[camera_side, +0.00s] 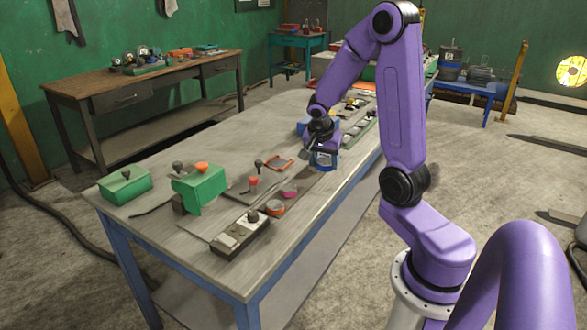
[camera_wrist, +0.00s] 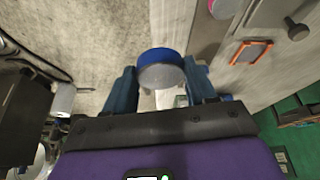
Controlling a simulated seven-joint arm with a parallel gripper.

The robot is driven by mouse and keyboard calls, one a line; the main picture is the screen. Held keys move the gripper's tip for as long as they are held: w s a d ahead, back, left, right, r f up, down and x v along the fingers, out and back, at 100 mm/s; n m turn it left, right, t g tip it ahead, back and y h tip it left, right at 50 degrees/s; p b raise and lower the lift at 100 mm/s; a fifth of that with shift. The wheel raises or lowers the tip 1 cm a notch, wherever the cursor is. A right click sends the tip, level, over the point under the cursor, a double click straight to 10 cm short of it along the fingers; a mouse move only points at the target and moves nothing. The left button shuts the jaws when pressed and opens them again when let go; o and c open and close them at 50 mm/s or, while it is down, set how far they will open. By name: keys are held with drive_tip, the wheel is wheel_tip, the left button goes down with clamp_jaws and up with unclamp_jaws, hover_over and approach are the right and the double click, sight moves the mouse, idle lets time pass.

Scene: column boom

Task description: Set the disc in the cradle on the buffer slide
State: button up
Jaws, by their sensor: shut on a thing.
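My gripper (camera_side: 318,147) hangs over the right edge of the long workbench in the side view. In the wrist view its two blue fingers (camera_wrist: 161,82) are shut on the disc (camera_wrist: 161,68), a round piece with a grey face and a blue rim. An orange square frame (camera_side: 278,163) lies on the bench left of the gripper, also seen in the wrist view (camera_wrist: 250,51). I cannot tell for certain which part is the cradle on the buffer slide.
A pink round piece (camera_side: 289,190) and an orange-rimmed ring (camera_side: 275,207) sit nearer on the bench. Green boxes (camera_side: 199,187) stand at its left end, a switch box (camera_side: 240,233) at the front. Bare bench top lies behind the green boxes.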

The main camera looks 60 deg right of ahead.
drive_tip(key=w+a+n+t+y, duration=0.1)
drive_tip(key=w+a+n+t, duration=0.2)
drive_tip(key=w+n, duration=0.75)
drive_tip(key=n+t+y, duration=0.1)
drive_tip(key=n+y, duration=0.2)
hover_over(239, 188)
drive_tip(key=s, duration=0.1)
wheel_tip(239, 188, down, 2)
drive_tip(key=shift+s+f, duration=0.1)
drive_tip(key=shift+f, duration=4.5)
drive_tip(key=shift+f, duration=0.2)
drive_tip(key=o, duration=1.5)
